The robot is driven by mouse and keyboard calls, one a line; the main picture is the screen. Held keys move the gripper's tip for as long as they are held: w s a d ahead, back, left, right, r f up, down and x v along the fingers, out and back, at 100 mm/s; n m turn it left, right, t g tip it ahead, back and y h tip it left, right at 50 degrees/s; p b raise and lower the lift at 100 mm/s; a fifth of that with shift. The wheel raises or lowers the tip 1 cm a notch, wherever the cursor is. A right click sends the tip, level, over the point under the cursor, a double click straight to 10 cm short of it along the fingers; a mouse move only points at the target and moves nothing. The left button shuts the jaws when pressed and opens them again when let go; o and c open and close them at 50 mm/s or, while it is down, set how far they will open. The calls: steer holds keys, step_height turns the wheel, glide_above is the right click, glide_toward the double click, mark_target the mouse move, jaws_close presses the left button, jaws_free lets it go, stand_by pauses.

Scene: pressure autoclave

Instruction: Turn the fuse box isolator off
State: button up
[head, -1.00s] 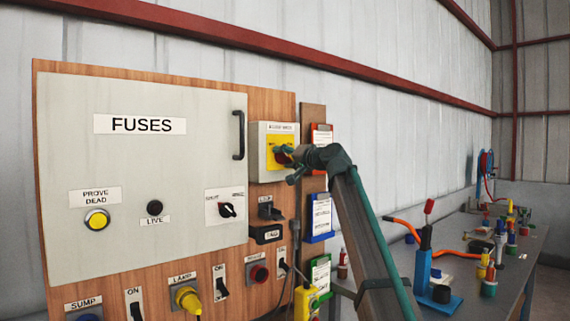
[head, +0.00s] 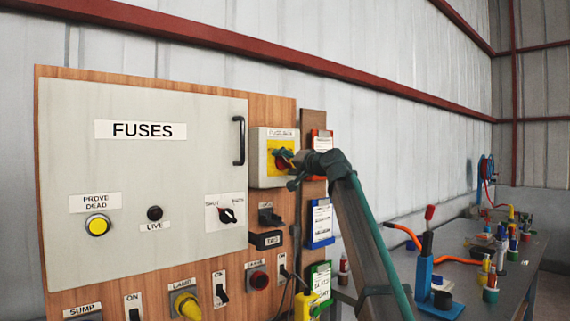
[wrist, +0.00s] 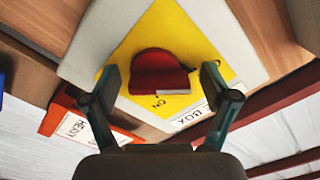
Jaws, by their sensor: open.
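The fuse box isolator (head: 257,170) is a grey box with a yellow plate and a red rotary knob, mounted right of the FUSES cabinet. In the wrist view, the red knob (wrist: 158,70) sits on the yellow plate (wrist: 190,40), with upside-down "ON" lettering close below it. A label ending in "BOX" (wrist: 205,107) is partly hidden by a finger. My gripper (wrist: 160,76) is open, with one finger on each side of the knob and visible gaps to it. In the head view, my gripper (head: 288,160) partly covers the knob.
The FUSES cabinet (head: 140,180) with its black handle (head: 239,140) is left of the isolator. A black switch (head: 269,215) sits just below it. Coloured clipboards (head: 320,222) hang to its right. A workbench (head: 460,260) with tools stands at the right.

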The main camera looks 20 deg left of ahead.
steer(key=v, duration=1.2)
